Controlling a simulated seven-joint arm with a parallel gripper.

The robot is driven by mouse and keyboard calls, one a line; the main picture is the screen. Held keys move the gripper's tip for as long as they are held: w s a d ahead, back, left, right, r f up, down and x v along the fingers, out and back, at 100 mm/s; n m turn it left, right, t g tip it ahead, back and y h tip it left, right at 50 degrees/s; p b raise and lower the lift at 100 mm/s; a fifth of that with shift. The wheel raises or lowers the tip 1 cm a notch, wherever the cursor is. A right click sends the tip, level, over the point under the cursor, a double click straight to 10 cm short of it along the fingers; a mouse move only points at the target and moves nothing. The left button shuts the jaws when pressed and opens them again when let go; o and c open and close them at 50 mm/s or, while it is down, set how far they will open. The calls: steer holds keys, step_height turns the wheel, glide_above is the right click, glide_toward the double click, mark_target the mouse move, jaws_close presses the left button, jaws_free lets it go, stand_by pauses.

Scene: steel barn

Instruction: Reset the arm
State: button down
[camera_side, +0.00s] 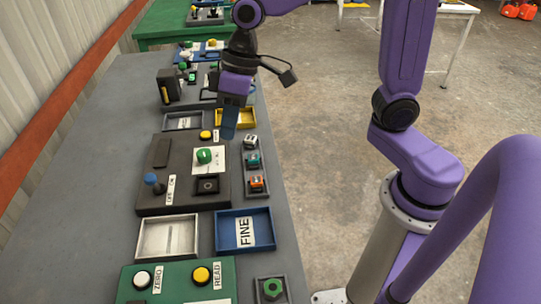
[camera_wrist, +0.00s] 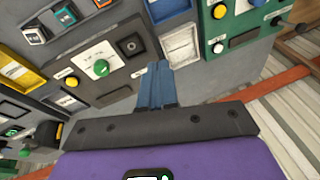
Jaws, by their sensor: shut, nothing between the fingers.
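My arm is purple and reaches over the grey bench. My gripper (camera_side: 228,134) has blue fingers, shut together and empty, pointing down above the far end of a dark panel (camera_side: 155,202). In the wrist view my gripper (camera_wrist: 158,66) shows its fingers side by side, with the panel's green knob (camera_wrist: 101,68) up and left of the tips. The green knob also shows in the side view (camera_side: 204,156). I cannot tell the exact height of the fingertips above the bench.
A yellow tray (camera_side: 249,123) lies close by my fingers. A narrow rack (camera_side: 250,193) holds several small blocks. Nearer are a white tray (camera_side: 167,254), a blue FINE tray (camera_side: 262,247) and a green panel (camera_side: 180,292) with buttons. A dark upright box (camera_side: 168,80) stands farther back. Bare bench runs along the wall.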

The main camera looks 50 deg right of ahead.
steer(key=s+d+f+n+h, duration=0.1)
steer(key=s+d+f+n, duration=0.1)
steer(key=s+d, duration=0.4)
steer(key=s+d+f+n+h, duration=0.1)
steer(key=s+d, duration=0.5)
steer(key=s, duration=0.6)
steer(key=n+h, duration=0.1)
steer(key=n, duration=0.1)
steer(key=shift+s+d+f+n, duration=0.15)
steer(key=shift+s+f+n, duration=0.15)
steer(key=shift+s+f, duration=0.1)
